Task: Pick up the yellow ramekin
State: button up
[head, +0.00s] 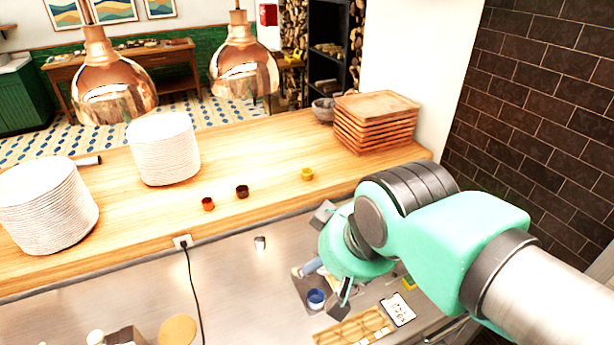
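The yellow ramekin (307,174) stands upright on the wooden counter, right of a dark brown ramekin (242,191) and a red-orange ramekin (208,204). My gripper (327,262) is over the lower steel surface, nearer than the yellow ramekin and apart from it. Its two dark fingers are spread wide, with nothing seen held between them. A blue ramekin (316,297) sits below the gripper on a dark board. Another small yellow thing (409,283) is mostly hidden by my arm.
Stacked wooden trays (375,122) and a grey bowl (323,110) stand behind the yellow ramekin. Tall white plate stacks (165,150) stand at left. Copper lamps (243,70) hang above. A small cup (260,242), a card (398,309) and a wooden rack (355,330) are on the steel.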

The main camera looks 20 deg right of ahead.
jog(key=w+d+r+m+p, duration=0.1)
jog(key=w+d+r+p, duration=0.15)
jog(key=w, duration=0.85)
jog(key=w+d+r+g+p, duration=0.1)
jog(key=w+d+r+p, duration=0.15)
jog(key=w, duration=0.75)
jog(key=w+d+r+m+p, duration=0.1)
jog(key=w+d+r+p, duration=0.15)
jog(key=w, duration=0.85)
jog(key=w+d+f+p, duration=0.2)
jog(key=w+d+f, duration=0.3)
jog(key=w+f, duration=0.2)
jog(key=w+d+f+m+g+p, duration=0.1)
jog(key=w+d+f, duration=0.4)
jog(key=w, duration=0.5)
jog(key=w+d+f+m+h+p, duration=0.1)
jog(key=w+d+f+p, duration=0.2)
jog(key=w+f, duration=0.6)
jog(key=d, duration=0.2)
jog(key=shift+w+d+g+p, duration=0.3)
jog(key=shift+d+g+p, duration=0.1)
jog(key=shift+f, duration=0.1)
jog(key=shift+p+x, duration=0.4)
jog(key=shift+x, duration=3.8)
